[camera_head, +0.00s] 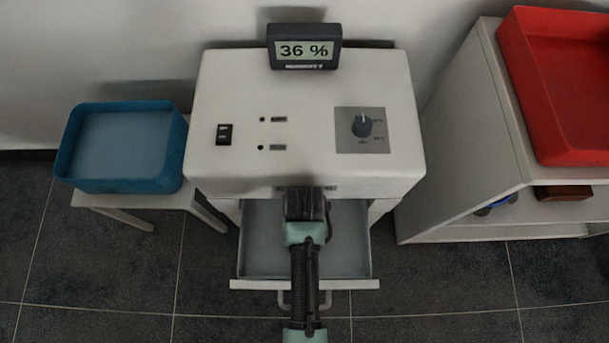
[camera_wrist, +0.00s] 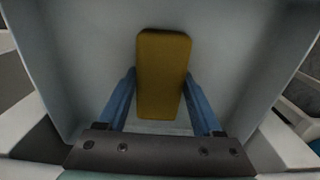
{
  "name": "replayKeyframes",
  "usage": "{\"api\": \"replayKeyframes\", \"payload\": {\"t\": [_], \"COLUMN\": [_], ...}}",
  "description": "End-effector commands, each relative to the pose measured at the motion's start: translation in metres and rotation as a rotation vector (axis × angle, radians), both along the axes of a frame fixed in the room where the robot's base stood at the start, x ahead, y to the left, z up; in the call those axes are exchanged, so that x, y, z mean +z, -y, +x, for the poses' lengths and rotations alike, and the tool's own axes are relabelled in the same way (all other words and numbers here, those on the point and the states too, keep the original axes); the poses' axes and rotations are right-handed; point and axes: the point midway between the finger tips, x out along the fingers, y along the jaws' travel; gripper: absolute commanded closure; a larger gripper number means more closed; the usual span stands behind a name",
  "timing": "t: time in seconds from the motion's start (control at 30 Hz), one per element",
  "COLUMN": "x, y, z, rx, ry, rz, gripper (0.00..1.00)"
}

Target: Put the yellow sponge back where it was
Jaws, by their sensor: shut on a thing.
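The yellow sponge (camera_wrist: 163,72) shows in the wrist view as an upright-looking oblong block between the two blue fingers of my gripper (camera_wrist: 161,100). My gripper is shut on it. Around and behind it in that view is the pale inside of the open drawer (camera_wrist: 85,60). In the head view the drawer (camera_head: 262,255) is pulled out from the front of the white cabinet (camera_head: 300,110), and my arm reaches over it. The sponge and fingertips are hidden there by my arm. I cannot tell whether the sponge touches the drawer floor.
A blue tray (camera_head: 120,185) stands on a small white stool at left. A red tray (camera_head: 560,150) sits on a white shelf unit at right, with a brown block (camera_head: 563,193) on a lower shelf. A display (camera_head: 304,50) reading 36 % and a knob (camera_head: 362,126) are on the cabinet.

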Motion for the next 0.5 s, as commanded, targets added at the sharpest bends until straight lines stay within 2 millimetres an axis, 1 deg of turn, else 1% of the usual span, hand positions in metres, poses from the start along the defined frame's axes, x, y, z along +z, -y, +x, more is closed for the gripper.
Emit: {"api": "replayKeyframes", "payload": {"t": [0.1,0.13,0.2,0.27,0.3,0.5], "x": [-0.0029,-0.0023,-0.0022,-0.0022,-0.0022,-0.0022], "y": [0.0000,0.0000,0.0000,0.0000,0.0000,0.0000], "z": [-0.0005,-0.0004,-0.0005,-0.0005,-0.0005,-0.0005], "rx": [0.000,0.000,0.000,0.000,0.000,0.000], "ry": [-0.001,-0.001,-0.001,-0.001,-0.001,-0.001], "rz": [0.000,0.000,0.000,0.000,0.000,0.000], "gripper": [0.85,0.27,0.15,0.04,0.02,0.02]}}
